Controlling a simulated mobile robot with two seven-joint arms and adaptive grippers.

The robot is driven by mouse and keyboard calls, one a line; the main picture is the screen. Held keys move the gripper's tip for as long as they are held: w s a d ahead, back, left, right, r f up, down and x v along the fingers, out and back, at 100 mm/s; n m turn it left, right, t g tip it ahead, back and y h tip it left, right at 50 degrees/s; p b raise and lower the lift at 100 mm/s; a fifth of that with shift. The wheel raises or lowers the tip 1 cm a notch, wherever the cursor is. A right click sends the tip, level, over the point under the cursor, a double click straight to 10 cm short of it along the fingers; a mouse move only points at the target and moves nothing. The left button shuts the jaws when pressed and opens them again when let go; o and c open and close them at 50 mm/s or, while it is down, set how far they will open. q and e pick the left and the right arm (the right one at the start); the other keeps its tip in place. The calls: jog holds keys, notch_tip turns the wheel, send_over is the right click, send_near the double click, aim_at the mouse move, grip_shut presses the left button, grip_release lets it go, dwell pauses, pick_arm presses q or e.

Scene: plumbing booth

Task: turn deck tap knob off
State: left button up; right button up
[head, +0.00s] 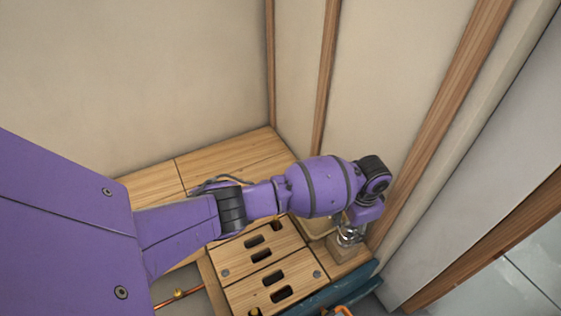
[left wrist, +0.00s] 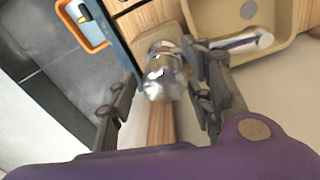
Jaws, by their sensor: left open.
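The deck tap's rounded chrome knob (left wrist: 162,76) is in the middle of the left wrist view. Its chrome spout (left wrist: 242,43) points right over a beige basin (left wrist: 290,16). My left gripper (left wrist: 163,68) is open, with one finger on each side of the knob; I cannot tell if either finger touches it. In the head view the tap (head: 349,238) shows as a small shiny shape at the deck's right corner, partly hidden under my left wrist. My right gripper is not in view.
A wooden deck with slotted panels (head: 270,280) lies below my left arm. A wall with wooden battens (head: 440,105) stands close to the right of the tap. An orange-rimmed container (left wrist: 88,38) is on the grey floor past a dark blue edge (left wrist: 112,45).

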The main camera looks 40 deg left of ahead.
pick_arm(q)
jog(key=shift+w+d+r, duration=0.1)
jog(key=shift+r, duration=0.05)
jog(key=c, duration=1)
jog(key=shift+c, duration=0.4)
